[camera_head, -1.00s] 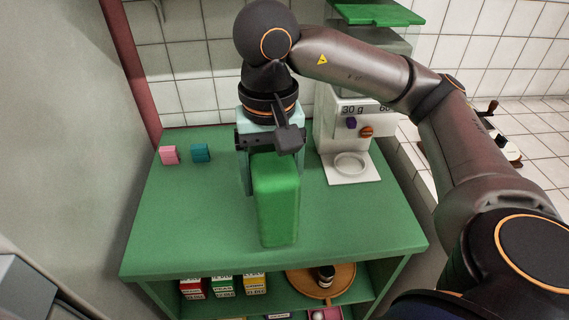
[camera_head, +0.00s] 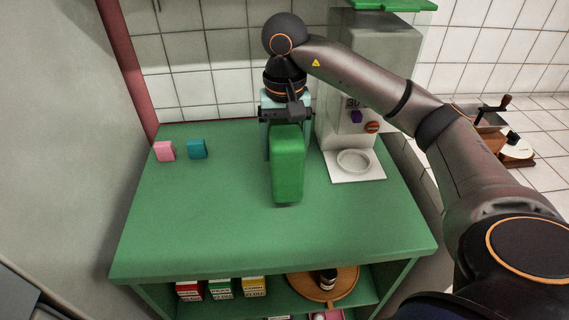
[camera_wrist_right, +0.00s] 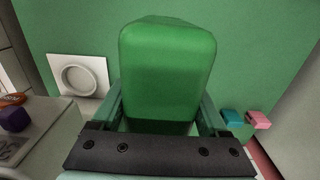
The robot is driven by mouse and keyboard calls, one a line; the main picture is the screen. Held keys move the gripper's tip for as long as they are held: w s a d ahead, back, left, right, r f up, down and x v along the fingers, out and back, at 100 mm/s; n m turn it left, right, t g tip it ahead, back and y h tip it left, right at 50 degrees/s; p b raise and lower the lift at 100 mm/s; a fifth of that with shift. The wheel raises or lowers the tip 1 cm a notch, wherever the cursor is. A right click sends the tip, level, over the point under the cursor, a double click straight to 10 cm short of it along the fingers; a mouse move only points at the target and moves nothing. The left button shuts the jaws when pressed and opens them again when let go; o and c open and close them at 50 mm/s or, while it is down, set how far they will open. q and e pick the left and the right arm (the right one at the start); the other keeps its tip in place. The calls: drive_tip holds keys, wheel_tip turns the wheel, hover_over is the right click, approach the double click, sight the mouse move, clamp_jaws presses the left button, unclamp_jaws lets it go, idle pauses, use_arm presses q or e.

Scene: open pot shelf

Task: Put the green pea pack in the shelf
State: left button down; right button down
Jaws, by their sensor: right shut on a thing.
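The green pea pack (camera_head: 287,165) is a plain green block with rounded edges. My right gripper (camera_head: 286,132) is shut on it from behind, with light teal fingers on both sides. In the right wrist view the pack (camera_wrist_right: 166,75) sits between the fingers. The open shelf (camera_head: 180,277) is under the counter, with red, green and yellow packs (camera_head: 221,288) side by side at its left. My left gripper is not in view.
A pink block (camera_head: 164,151) and a teal block (camera_head: 197,149) stand at the back left of the counter (camera_head: 190,220). The white dispenser (camera_head: 362,120) stands at the back right. The counter's front is clear.

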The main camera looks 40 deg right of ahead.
drive_tip(key=shift+w+d+f, duration=0.3)
drive_tip(key=shift+w+f, duration=0.1)
drive_tip(key=shift+f, duration=0.15)
drive_tip(key=f, duration=0.3)
drive_tip(key=shift+w+d, duration=0.25)
drive_tip(key=shift+w, duration=0.05)
drive_tip(key=shift+f, duration=0.45)
drive_tip(key=shift+f, duration=0.25)
unclamp_jaws()
